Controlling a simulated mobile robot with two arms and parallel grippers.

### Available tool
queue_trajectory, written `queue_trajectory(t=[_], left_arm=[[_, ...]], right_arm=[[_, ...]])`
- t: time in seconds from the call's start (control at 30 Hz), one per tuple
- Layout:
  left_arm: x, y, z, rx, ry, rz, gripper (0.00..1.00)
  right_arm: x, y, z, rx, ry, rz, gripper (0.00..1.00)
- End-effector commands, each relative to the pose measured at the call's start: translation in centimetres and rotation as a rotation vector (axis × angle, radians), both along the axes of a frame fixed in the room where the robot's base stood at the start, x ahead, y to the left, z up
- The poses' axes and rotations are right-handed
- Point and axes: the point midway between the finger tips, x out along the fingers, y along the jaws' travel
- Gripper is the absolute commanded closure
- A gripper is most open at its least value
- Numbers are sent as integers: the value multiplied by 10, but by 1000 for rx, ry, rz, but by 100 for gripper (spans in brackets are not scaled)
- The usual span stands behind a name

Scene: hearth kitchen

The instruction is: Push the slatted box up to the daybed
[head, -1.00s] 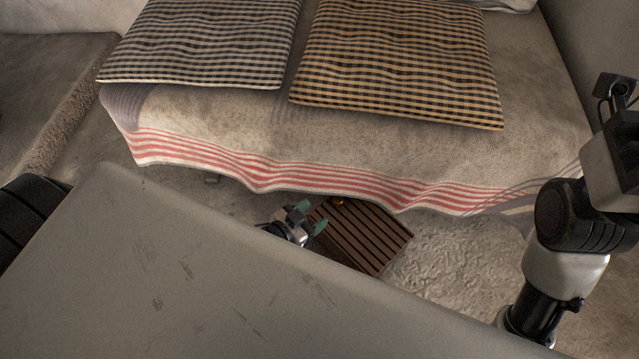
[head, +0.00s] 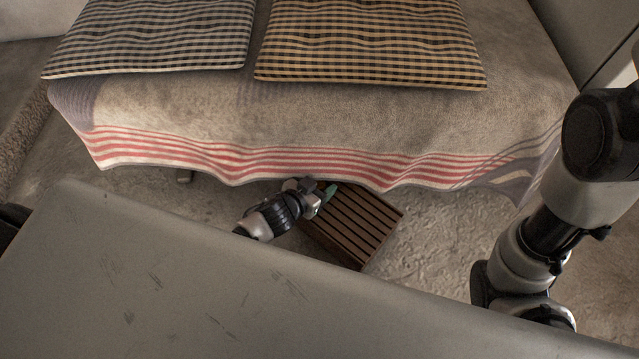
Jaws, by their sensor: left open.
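The slatted box (head: 358,228) is dark brown with a slatted top and sits on the floor. Its far end lies at or under the hanging hem of the daybed's cover, so that end is partly hidden. The daybed (head: 330,115) has a beige cover with red stripes along its lower edge.
A dark checked cushion (head: 150,38) and a yellow checked cushion (head: 368,42) lie on the daybed. Rough floor (head: 440,235) is clear to the right of the box. A stone ledge (head: 25,100) stands at the far left.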

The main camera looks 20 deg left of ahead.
Motion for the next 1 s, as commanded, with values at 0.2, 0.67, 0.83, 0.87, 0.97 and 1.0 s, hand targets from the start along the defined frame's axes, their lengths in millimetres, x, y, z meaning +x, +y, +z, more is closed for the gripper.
queue_trajectory(t=[0.2, 0.67, 0.83, 0.87, 0.97, 1.0], left_arm=[[0, 0, 0, 0, 0, 0, 65], [-1, 0, 0, 0, 0, 0, 100], [-1, 0, 0, 0, 0, 0, 100], [-1, 0, 0, 0, 0, 0, 100], [-1, 0, 0, 0, 0, 0, 100], [-1, 0, 0, 0, 0, 0, 100]], right_arm=[[0, 0, 0, 0, 0, 0, 100], [0, 0, 0, 1, 0, 1, 100], [0, 0, 0, 0, 1, 1, 100], [0, 0, 0, 0, 1, 1, 100], [0, 0, 0, 0, 1, 1, 100], [0, 0, 0, 0, 1, 1, 100]])
